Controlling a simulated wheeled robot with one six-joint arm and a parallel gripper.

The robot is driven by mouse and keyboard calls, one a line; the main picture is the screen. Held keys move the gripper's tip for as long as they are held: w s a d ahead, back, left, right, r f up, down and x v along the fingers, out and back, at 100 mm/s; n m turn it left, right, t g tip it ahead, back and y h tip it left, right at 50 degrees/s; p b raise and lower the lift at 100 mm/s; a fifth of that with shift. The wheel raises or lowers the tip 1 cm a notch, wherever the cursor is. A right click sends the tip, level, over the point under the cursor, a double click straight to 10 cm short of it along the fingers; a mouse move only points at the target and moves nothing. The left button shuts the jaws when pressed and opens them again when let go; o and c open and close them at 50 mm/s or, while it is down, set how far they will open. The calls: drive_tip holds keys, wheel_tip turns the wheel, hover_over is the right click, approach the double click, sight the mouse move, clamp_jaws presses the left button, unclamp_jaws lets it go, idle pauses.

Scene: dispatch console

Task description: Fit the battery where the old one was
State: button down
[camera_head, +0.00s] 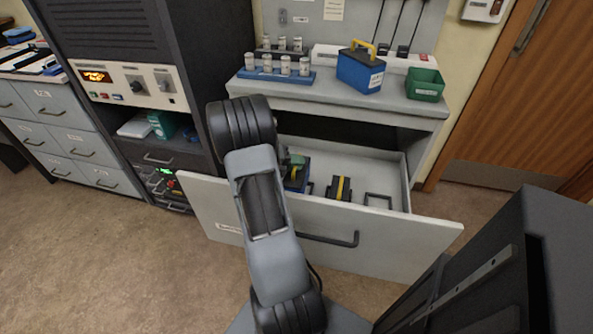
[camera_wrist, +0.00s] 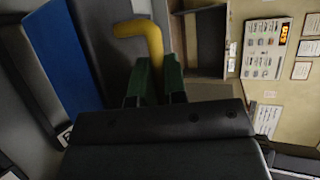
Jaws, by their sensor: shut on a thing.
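The battery's blue side (camera_wrist: 62,50) is at the left there. My arm hides much of the battery in the head view, and I cannot tell whether it touches the drawer floor. Another blue battery with a yellow handle (camera_head: 360,72) stands upright on the worktop.
A black block with a yellow band (camera_head: 333,189) and a black frame (camera_head: 378,197) lie in the drawer. A green bin (camera_head: 425,85) and a blue rack of white cylinders (camera_head: 270,75) stand on the worktop. A dark equipment cabinet (camera_head: 150,150) stands left; a dark body is at lower right.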

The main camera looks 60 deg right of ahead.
sight(307, 177)
drive_tip(key=shift+f+b, duration=0.85)
drive_tip(key=shift+f, duration=2.4)
drive_tip(key=c, duration=1.2)
unclamp_jaws()
drive_tip(key=shift+f, duration=0.15)
drive_tip(key=shift+o, duration=0.2)
